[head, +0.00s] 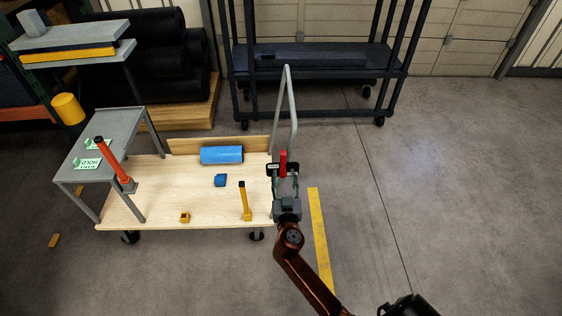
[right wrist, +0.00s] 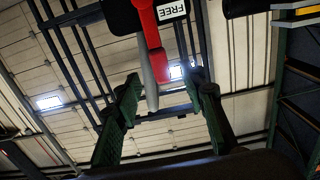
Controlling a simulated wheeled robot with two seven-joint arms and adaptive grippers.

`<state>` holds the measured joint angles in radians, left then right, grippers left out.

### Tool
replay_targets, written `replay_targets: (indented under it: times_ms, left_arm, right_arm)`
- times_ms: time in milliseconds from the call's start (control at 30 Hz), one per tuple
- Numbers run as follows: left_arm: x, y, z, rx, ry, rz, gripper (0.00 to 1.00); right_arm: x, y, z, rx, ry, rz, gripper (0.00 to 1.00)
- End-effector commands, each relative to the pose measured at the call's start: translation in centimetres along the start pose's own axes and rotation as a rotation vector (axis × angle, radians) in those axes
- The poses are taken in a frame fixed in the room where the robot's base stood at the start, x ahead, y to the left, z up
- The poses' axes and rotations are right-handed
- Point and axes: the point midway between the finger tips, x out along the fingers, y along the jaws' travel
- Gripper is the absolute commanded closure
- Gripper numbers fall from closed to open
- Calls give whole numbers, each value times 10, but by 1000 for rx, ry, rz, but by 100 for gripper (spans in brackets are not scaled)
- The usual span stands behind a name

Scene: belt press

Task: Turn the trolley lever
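The wooden-decked trolley (head: 150,200) stands at the left in the head view. At its right end a red lever (head: 283,158) stands upright beside a small sign, with my right gripper (head: 285,186) just in front of it. In the right wrist view the red lever (right wrist: 154,45) and a grey rod reach down between the fingertips of my right gripper (right wrist: 163,84). The fingers are apart, with gaps on both sides. The sign (right wrist: 171,10) there reads "FREE". Part of the lever's base is hidden behind the gripper. My left gripper is not in view.
The trolley's grey handle (head: 291,105) rises behind the gripper. A dark rack (head: 320,58) stands behind. Floor at right is clear.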

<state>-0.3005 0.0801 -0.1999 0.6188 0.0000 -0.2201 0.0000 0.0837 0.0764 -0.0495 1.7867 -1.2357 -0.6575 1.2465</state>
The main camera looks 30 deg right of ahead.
Motion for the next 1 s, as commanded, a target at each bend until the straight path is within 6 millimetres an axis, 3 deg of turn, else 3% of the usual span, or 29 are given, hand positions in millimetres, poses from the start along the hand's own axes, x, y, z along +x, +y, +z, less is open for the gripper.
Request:
replay_targets:
  times_ms: [133,600,1000]
  left_arm:
    - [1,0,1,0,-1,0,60]
    - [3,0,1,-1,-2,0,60]
    - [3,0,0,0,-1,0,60]
  right_arm:
    - [9,2,-16,17,31,10,62]
    - [72,2,-15,16,27,8,62]
    - [77,2,-15,17,26,8,65]
